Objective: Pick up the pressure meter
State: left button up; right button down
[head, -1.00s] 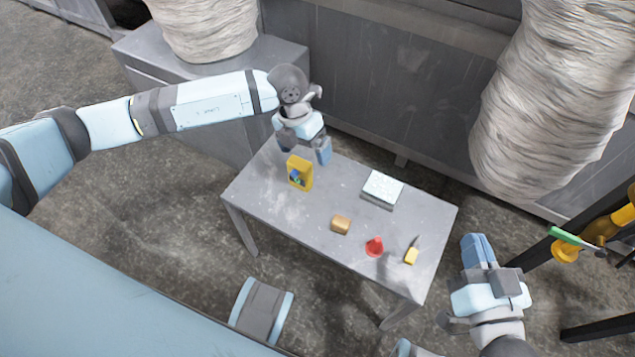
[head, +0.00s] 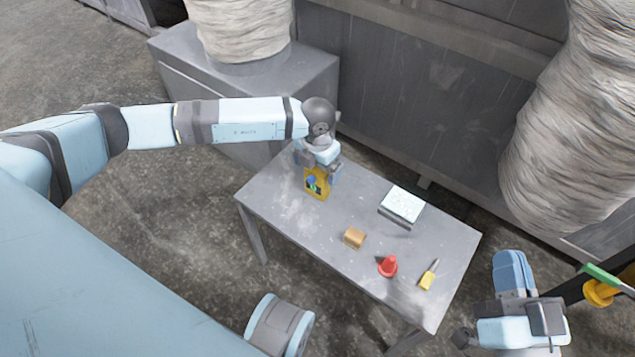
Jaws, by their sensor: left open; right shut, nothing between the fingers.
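The pressure meter is most likely the yellow boxy device (head: 316,187) with a dark and blue-green face, standing near the far left part of the grey table (head: 285,217). My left gripper (head: 322,168) is open, right at the top of the yellow device from behind. Its fingers partly hide the device's upper edge, and I cannot tell whether they touch it. My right gripper (head: 510,268) is shut and empty, off the right end of the table.
On the table are a white-topped box (head: 402,204), a tan block (head: 354,238), a red cone-shaped item (head: 388,267) and a yellow-handled tool (head: 428,276). A grey cabinet (head: 240,85) and wrapped columns stand behind. The table's front left is clear.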

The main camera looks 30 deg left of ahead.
pick_arm(q)
notch_tip(320, 180, down, 4)
jog(key=shift+f+b, duration=0.15)
jog(key=shift+b, duration=0.5)
pick_arm(e)
notch_tip(320, 180, down, 3)
jog(key=shift+w+a+r+g, duration=0.1)
jog(key=shift+w+a+g, duration=0.05)
jog(key=shift+g, duration=0.35)
pick_arm(q)
jog(key=c, duration=1)
jog(key=shift+c, duration=0.2)
